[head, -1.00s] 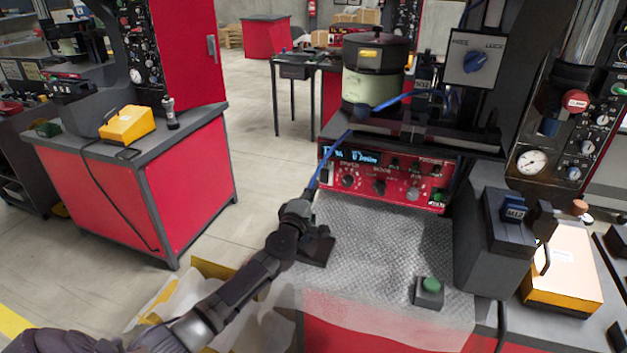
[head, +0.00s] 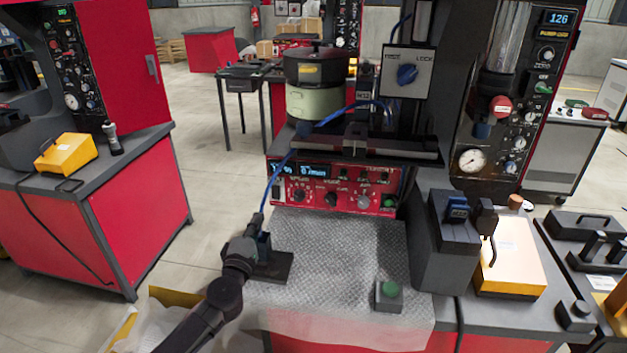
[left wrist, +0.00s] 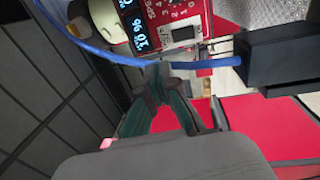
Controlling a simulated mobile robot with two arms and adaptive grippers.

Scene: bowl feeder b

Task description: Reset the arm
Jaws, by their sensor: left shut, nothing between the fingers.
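My left gripper (head: 250,238) shows at the left edge of the textured metal worktop (head: 330,245), its arm coming up from the bottom. It looks right beside a dark block (head: 272,266) on that worktop; I cannot tell whether they touch. A black block (left wrist: 275,60) with a blue tube (left wrist: 110,55) is at the right of that view. My right gripper is in no view.
A red control panel (head: 335,187) with knobs and displays stands behind the worktop, under a pot-like feeder (head: 315,85). A green button box (head: 388,295) sits at the front right. A black machine (head: 445,240) borders the right side.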

